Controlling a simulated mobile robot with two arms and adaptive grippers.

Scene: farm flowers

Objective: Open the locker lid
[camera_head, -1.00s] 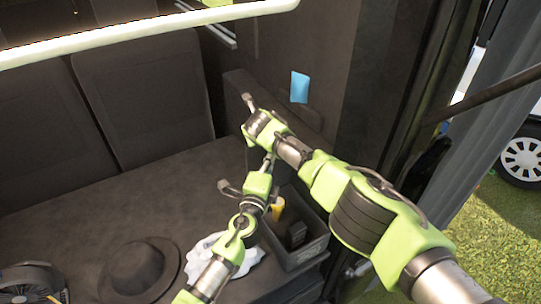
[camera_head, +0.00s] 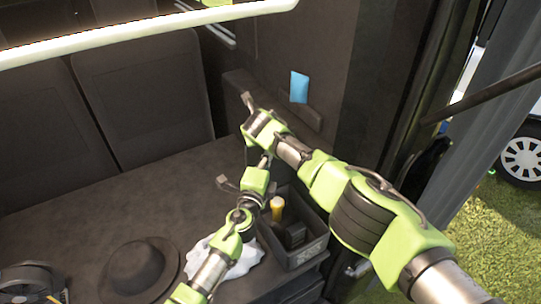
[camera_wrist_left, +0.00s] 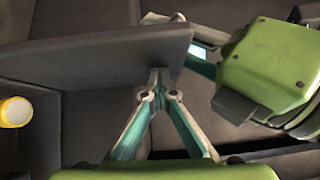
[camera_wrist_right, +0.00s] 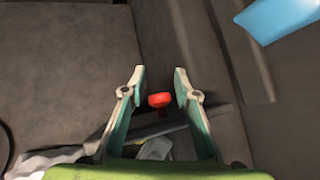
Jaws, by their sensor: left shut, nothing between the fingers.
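The locker (camera_head: 312,250) is an open dark box at the bench's right end, with a yellow-topped thing (camera_head: 277,204) and dark items in it. A flat dark panel, apparently the lid (camera_wrist_left: 90,57), stands raised across the left wrist view; my arms mostly hide it in the head view. My left gripper (camera_wrist_left: 160,76) is shut and empty, its tips at the panel's lower edge; I cannot tell whether they touch. My right gripper (camera_wrist_right: 158,78) is open and empty, with a small red thing (camera_wrist_right: 158,99) seen between its fingers. The right arm crosses above the left one.
A dark hat (camera_head: 140,270) and a white cloth (camera_head: 240,262) lie on the bench left of the locker. A black fan-like object (camera_head: 32,282) is at the lower left. A blue card (camera_head: 299,87) is on the side wall. The bench's back part is clear.

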